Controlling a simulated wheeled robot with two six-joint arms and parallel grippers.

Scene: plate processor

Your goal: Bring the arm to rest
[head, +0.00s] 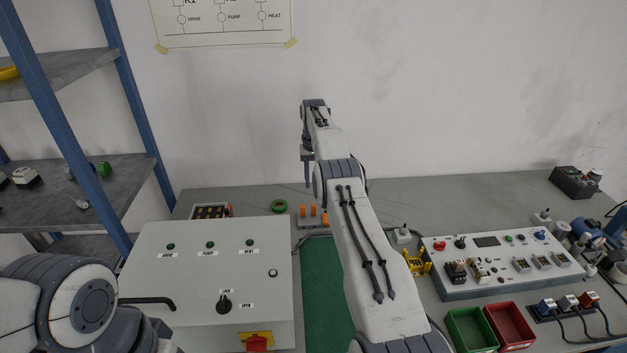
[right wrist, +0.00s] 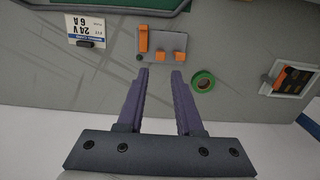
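My right arm reaches forward over the bench, and its right gripper (head: 308,180) hangs near the back of the bench, close to the wall. In the right wrist view the same gripper (right wrist: 161,74) has its two purple fingers apart with nothing between them. A grey holder with orange pieces (right wrist: 161,57) lies just beyond the fingertips, and a green tape ring (right wrist: 203,82) is beside the right finger. My left arm shows at the lower left of the head view. Its gripper is not seen.
A grey control cabinet (head: 190,270) stands on the bench (head: 420,190) at left. A control panel (head: 500,262), a green bin (head: 468,330) and a red bin (head: 508,328) are at right. Blue-framed shelving (head: 130,110) stands at far left. The back middle-right of the bench is clear.

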